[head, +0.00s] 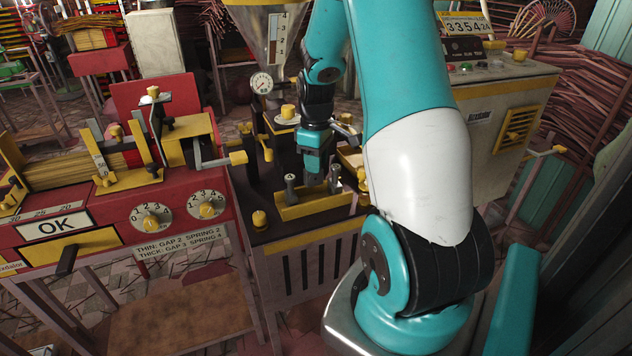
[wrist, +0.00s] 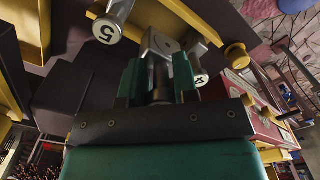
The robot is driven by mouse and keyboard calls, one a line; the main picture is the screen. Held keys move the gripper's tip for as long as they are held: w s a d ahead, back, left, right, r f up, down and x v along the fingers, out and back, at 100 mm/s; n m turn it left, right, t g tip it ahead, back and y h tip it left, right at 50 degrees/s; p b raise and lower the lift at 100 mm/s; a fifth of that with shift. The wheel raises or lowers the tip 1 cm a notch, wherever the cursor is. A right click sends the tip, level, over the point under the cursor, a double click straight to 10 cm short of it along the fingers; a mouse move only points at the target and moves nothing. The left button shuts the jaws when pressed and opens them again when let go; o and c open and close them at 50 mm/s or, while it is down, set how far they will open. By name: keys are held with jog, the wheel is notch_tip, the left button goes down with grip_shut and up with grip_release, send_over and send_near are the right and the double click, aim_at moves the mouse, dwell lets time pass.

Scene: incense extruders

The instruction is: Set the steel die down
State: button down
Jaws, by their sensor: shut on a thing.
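My gripper (head: 313,172) points down over the yellow die rack (head: 318,205) on the dark bench top. In the wrist view its green fingers (wrist: 157,78) are shut on a steel die (wrist: 160,44), whose pale metal end shows between them.
A red machine (head: 115,215) with dials and an OK plate stands left of the bench. A hopper with a round gauge (head: 262,83) rises behind the rack. A yellow knob (head: 260,218) is at the bench's front left. A beige cabinet (head: 500,130) stands at right.

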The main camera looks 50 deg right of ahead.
aim_at(316, 184)
jog(key=shift+f, duration=2.75)
jog(key=shift+f, duration=0.15)
jog(key=c, duration=0.9)
grip_release()
